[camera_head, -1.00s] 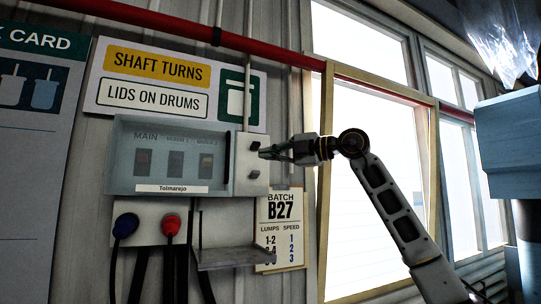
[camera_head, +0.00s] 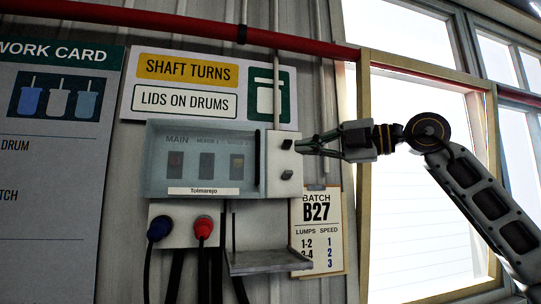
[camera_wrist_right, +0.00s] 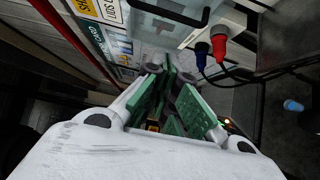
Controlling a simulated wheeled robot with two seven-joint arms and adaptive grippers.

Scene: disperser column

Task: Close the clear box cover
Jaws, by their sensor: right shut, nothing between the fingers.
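The clear box cover (camera_head: 205,160) is a bluish see-through pane in front of the box's switches, labelled MAIN and others. A dark upright handle (camera_head: 262,165) shows along its right side. I cannot tell whether the pane sits flush against the box. The cover and its dark handle also show at the top of the right wrist view (camera_wrist_right: 168,18). My right gripper (camera_head: 303,147) is at the right side of the grey box (camera_head: 284,168), by its upper knob. Its green-padded fingers (camera_wrist_right: 168,72) are shut and empty. I cannot tell whether they touch the box. My left gripper is out of view.
Blue (camera_head: 158,229) and red (camera_head: 203,228) plugs with hanging cables are below the box. A small shelf (camera_head: 268,262) and a batch card (camera_head: 325,235) are at lower right. A red pipe (camera_head: 180,20) crosses above. A window is behind my right arm.

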